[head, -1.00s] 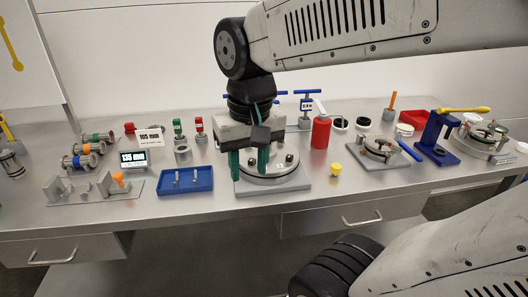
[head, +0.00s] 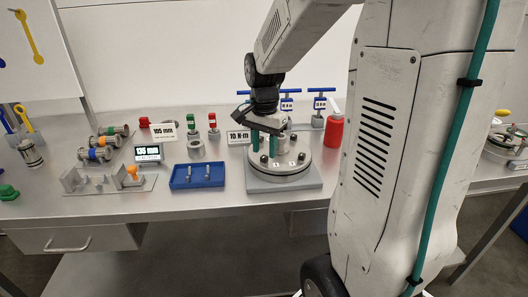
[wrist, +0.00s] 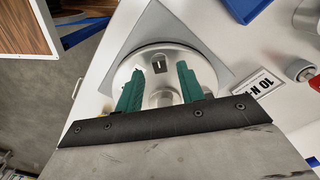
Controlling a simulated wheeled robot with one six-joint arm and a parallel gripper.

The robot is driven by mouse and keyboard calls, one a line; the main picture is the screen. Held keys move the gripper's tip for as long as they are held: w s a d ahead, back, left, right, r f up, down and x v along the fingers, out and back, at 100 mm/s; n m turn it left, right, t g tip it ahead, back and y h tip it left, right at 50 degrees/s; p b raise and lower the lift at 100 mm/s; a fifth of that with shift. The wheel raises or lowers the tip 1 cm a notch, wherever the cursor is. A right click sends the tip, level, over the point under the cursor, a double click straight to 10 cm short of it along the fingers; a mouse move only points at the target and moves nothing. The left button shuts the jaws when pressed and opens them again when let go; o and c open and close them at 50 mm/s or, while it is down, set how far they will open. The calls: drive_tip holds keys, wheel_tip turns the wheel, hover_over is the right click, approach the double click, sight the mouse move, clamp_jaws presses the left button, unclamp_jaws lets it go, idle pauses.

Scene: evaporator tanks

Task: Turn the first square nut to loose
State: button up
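A round metal flange (head: 283,172) sits on a grey square base plate (head: 310,181) on the bench, with several small dark-topped nuts around its rim and a silver cylinder standing in the middle. In the wrist view, a small dark nut with a light mark (wrist: 160,65) sits on the flange, just beyond my fingertips. I cannot read for sure which nut is the first. My gripper (head: 265,145) is over the flange, pointing down. In the wrist view its two green fingers (wrist: 158,78) are spread apart, with the silver cylinder showing between them. No nut is held.
A "10 N·m" sign (head: 239,137) stands behind the flange. A blue tray (head: 197,184) with small pins lies to its left. Blue T-handled tools (head: 318,103) and a red bottle (head: 335,130) stand behind and right. The bench front before the tray is clear.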

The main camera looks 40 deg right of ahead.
drive_tip(key=shift+f, duration=1)
clamp_jaws()
drive_tip(key=shift+n, duration=3.3)
unclamp_jaws()
